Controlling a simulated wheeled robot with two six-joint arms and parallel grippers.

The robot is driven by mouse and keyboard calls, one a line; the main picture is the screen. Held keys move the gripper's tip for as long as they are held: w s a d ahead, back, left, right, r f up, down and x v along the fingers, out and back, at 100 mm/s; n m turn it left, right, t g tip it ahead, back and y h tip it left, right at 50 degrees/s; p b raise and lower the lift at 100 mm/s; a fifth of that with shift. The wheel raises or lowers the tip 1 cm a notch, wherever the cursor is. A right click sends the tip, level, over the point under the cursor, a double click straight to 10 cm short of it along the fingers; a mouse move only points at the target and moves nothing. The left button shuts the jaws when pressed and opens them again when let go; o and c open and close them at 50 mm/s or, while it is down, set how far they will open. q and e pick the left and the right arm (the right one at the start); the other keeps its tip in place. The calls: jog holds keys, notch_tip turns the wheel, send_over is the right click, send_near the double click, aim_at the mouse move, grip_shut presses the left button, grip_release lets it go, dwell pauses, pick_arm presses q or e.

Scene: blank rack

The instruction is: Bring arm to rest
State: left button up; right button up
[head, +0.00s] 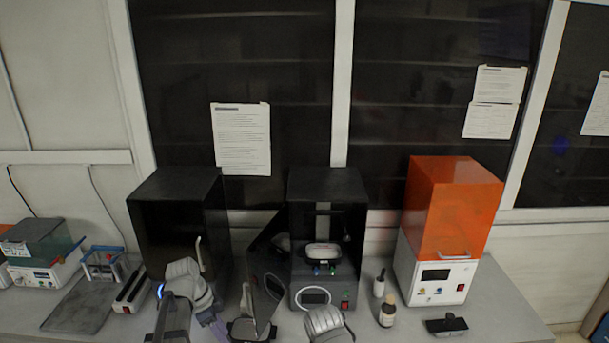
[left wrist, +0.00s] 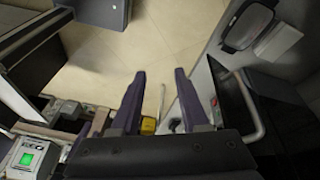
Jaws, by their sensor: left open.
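My left arm reaches over the bench front in the head view, and part of my left gripper (head: 213,326) shows as purple fingers low in the picture. In the left wrist view my left gripper (left wrist: 159,74) is open, with nothing between its two dark purple fingers. Pale floor tiles show beyond the fingertips. A rounded white part of my right arm shows at the bottom edge of the head view; its gripper is out of the picture.
A black box (head: 171,185) stands behind my left arm. A black cabinet (head: 327,186) has its door (head: 262,275) swung open. An orange-hooded machine (head: 453,205), a brown bottle (head: 387,312) and a white bottle (head: 379,284) stand to the right. A grey mat (head: 80,308) lies at left.

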pick_arm(q)
jog(key=s+d+f+n+y+b, duration=0.4)
jog(key=s+d+f+n+b, duration=0.6)
jog(key=s+d+f+b, duration=0.3)
notch_tip(320, 180, down, 3)
jog(key=d+b, duration=0.1)
jog(key=d, duration=0.1)
jog(key=shift+d+y, duration=0.4)
jog(key=shift+a, duration=0.1)
